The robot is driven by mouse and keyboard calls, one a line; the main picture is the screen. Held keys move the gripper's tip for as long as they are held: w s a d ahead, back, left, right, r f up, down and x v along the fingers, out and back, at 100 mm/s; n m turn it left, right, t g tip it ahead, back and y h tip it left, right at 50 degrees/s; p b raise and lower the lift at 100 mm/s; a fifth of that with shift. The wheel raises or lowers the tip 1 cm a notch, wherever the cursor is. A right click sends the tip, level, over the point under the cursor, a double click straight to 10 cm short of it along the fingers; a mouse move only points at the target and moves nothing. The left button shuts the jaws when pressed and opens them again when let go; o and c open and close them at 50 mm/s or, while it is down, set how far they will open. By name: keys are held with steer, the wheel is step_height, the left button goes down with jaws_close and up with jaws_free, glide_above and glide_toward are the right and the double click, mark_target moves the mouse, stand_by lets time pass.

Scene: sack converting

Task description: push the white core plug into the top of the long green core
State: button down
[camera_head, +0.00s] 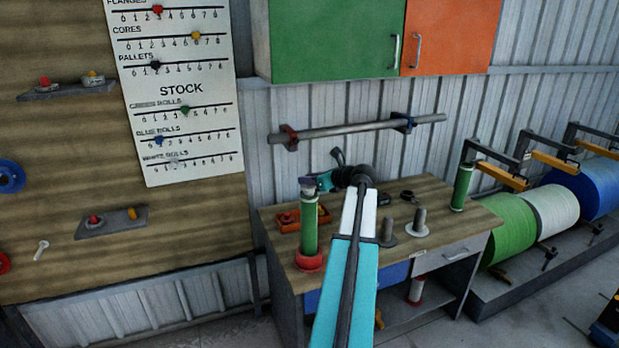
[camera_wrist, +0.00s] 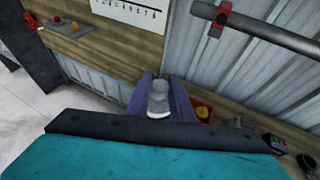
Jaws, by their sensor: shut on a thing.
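The long green core (camera_head: 309,228) stands upright in a red holder (camera_head: 309,262) at the left front of the workbench. My gripper (camera_head: 308,183) is at the core's top end, coming in from the right. In the wrist view its two purple fingers (camera_wrist: 160,100) are shut on the pale core plug (camera_wrist: 159,97), which has a whiter rim facing the camera. In the head view the plug is mostly hidden by the fingers, and I cannot tell whether it is above the core or partly inside it. The core is hidden in the wrist view.
An orange tray (camera_head: 287,219) lies behind the core. Grey posts on round bases (camera_head: 388,232) stand right of my arm. A shorter green core (camera_head: 462,187) stands at the bench's right end. A bar (camera_head: 350,130) runs along the wall above. Large rolls (camera_head: 508,228) stand at right.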

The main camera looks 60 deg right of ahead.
steer(key=shift+f, duration=0.8)
steer(key=shift+f, duration=0.1)
steer(key=c, duration=1.5)
jaws_free()
steer(key=shift+s, duration=0.1)
steer(key=b+v, duration=0.4)
steer(key=v, duration=0.9)
steer(key=shift+s+r, duration=0.2)
steer(key=shift+s, duration=0.05)
steer(key=shift+w+a, duration=0.1)
steer(key=shift+w, duration=0.05)
